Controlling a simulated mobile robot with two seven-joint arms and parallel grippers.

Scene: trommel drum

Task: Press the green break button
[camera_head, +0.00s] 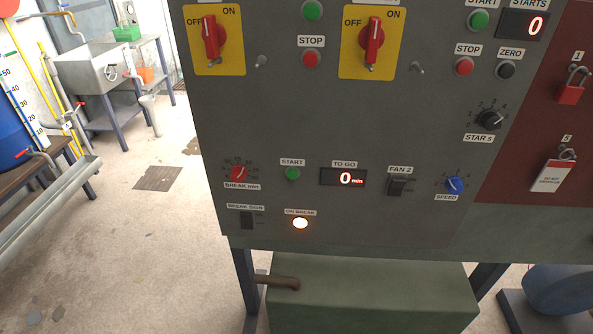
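A grey control panel (290,120) fills the middle of the head view. In its lower row is a green button (292,174) labelled START. The red BREAK min dial (239,173) is left of it, and the TO GO display (343,178) on its right reads 0 min. Below the button, the ON BREAK lamp (300,223) glows warm white, and a dark BREAK SIGN switch (246,219) is left of the lamp. Nothing covers the green button. Neither of my grippers shows in the view.
Higher on the panel are other green buttons (312,10), red STOP buttons (311,59) and two red rotary switches (372,40). FAN 2 switch (397,187) and blue SPEED knob (454,185) are right. A green box (370,295) stands below. Floor at left is largely clear.

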